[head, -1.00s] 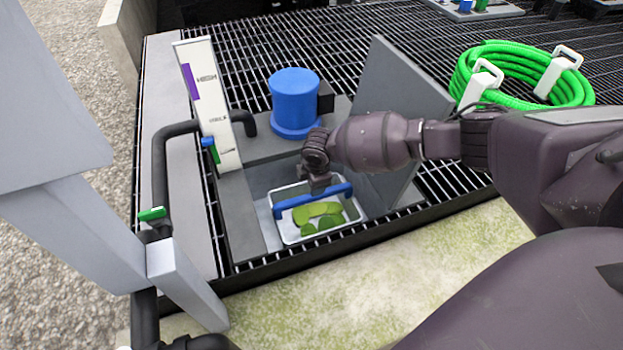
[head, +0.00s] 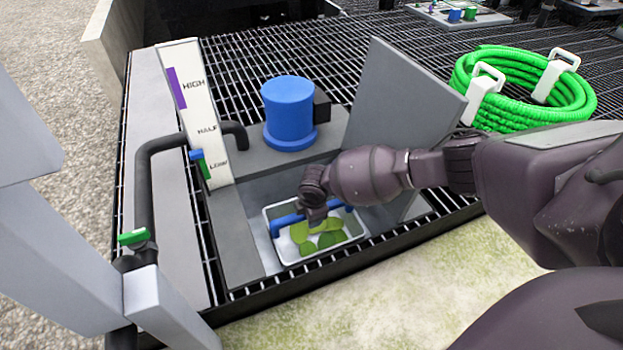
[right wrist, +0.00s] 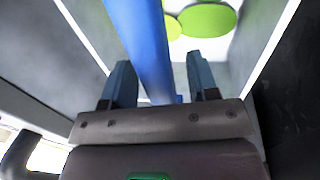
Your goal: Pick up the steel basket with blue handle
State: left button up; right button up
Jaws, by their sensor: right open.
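The steel basket (head: 322,254) sits in the open pit in the grating, with flat green pieces (head: 326,240) inside. Its blue handle (head: 284,227) spans the top. My right gripper (head: 314,222) reaches down over the handle's middle and hides part of it. In the right wrist view the handle (right wrist: 146,45) runs between the two separated fingers of my right gripper (right wrist: 163,85), and the jaws are not closed on it. My left gripper is not in view.
A raised grey lid (head: 405,95) stands right of the pit. A blue cylinder (head: 289,110) is behind it. A white level board (head: 190,105) and dark pipe (head: 143,200) are on the left. A coiled green hose (head: 520,95) lies at the upper right.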

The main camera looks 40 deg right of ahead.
jog(key=shift+r, duration=0.1)
grip_shut()
dwell(0.3)
jog(key=r+p, duration=0.1)
jog(key=r, duration=0.1)
jog(key=r+p, duration=0.1)
jog(key=r, duration=0.4)
jog(key=shift+w+r+p, duration=0.15)
jog(key=shift+w+p, duration=0.2)
jog(key=shift+p, duration=0.05)
pick_arm(q)
jog(key=p, duration=0.2)
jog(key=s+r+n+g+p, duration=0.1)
jog(key=p, duration=0.1)
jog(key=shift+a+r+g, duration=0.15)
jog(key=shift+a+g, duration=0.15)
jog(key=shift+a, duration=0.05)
pick_arm(e)
notch_tip(320, 180, up, 13)
jog(key=shift+s, duration=0.3)
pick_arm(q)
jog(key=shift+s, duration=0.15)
